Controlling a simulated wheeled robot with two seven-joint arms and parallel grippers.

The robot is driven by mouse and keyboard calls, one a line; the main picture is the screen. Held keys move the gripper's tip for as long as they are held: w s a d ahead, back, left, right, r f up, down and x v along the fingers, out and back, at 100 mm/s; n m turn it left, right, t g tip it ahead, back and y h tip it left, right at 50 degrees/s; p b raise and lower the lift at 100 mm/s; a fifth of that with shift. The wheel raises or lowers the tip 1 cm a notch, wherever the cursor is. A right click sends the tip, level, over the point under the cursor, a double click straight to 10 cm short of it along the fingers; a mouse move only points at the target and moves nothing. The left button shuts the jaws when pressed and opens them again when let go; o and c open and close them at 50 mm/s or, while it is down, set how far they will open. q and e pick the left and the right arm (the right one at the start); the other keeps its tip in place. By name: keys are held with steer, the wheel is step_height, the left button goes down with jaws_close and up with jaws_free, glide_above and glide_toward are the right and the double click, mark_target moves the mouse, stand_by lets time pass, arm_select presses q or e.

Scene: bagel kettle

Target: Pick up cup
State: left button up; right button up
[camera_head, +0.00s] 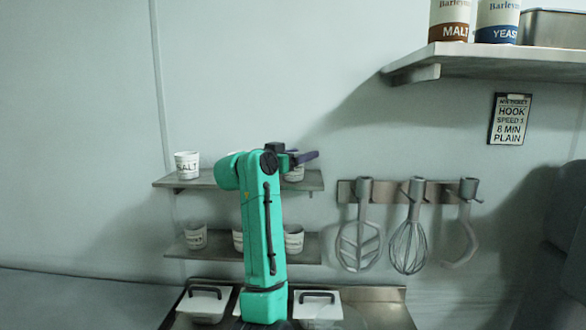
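Several small white cups stand on two wall shelves. On the upper shelf, a cup marked SALT (187,165) stands at the left end, and another cup (295,173) at the right is partly hidden behind my gripper. On the lower shelf, a cup (195,236) stands at the left and another cup (294,238) at the right; a third is mostly hidden by my arm. My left gripper (308,157) is in front of the upper right cup, its dark purple fingers pointing right. Its opening is hard to make out. My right gripper is not in view.
The upper shelf (220,182) and lower shelf (220,253) are narrow. White lidded containers (318,309) stand below. Mixer attachments (409,240) hang from a wall rack at the right. A higher shelf (480,62) holds tins marked MALT and YEAST.

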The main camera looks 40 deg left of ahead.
arm_select(q)
steer(key=c, duration=0.5)
steer(key=shift+c, duration=0.3)
step_height(320, 180, up, 20)
steer(key=shift+r+p, duration=0.1)
steer(key=shift+p, duration=0.6)
